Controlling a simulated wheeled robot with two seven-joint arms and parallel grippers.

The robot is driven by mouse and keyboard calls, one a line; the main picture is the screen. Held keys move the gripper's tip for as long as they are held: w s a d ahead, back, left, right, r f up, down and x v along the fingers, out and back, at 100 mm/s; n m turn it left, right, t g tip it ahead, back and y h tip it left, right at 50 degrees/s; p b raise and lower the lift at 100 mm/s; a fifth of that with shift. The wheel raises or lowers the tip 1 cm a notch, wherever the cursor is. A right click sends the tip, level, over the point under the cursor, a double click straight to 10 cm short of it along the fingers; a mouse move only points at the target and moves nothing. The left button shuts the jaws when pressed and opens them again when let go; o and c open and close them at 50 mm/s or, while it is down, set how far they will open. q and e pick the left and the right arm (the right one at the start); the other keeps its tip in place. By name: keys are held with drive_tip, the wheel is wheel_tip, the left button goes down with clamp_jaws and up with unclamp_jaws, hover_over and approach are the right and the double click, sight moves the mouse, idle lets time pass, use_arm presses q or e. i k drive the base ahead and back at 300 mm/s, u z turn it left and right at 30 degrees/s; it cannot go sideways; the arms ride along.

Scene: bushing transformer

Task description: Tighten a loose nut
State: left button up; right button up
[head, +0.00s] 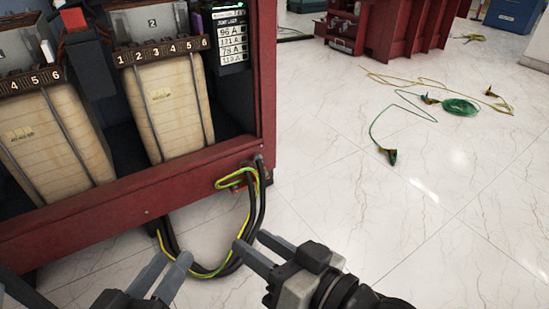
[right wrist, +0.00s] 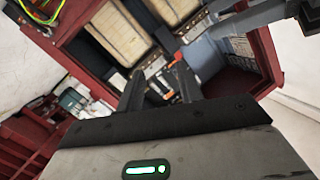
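The red transformer cabinet (head: 140,195) fills the left of the head view. Numbered terminal strips (head: 163,50) sit above tan wound coils (head: 165,105) inside it. I cannot make out a loose nut in either view. My left gripper (head: 168,262) is at the bottom, in front of the cabinet, with its fingers apart and nothing between them. My right gripper (head: 251,243) is further right, by the hanging cables, also open and empty. In the right wrist view its two fingers (right wrist: 160,83) stand apart, with the cabinet interior behind them.
Black and yellow-green cables (head: 252,215) loop from the cabinet's lower right corner, near my right gripper. A coil of green wire (head: 460,107) lies on the pale tiled floor. A red metal structure (head: 400,22) stands at the back. Floor on the right is mostly clear.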

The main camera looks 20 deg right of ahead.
sight(245, 162)
drive_tip(key=z, duration=0.05)
drive_tip(key=i, duration=1.15)
drive_tip(key=u, duration=0.45)
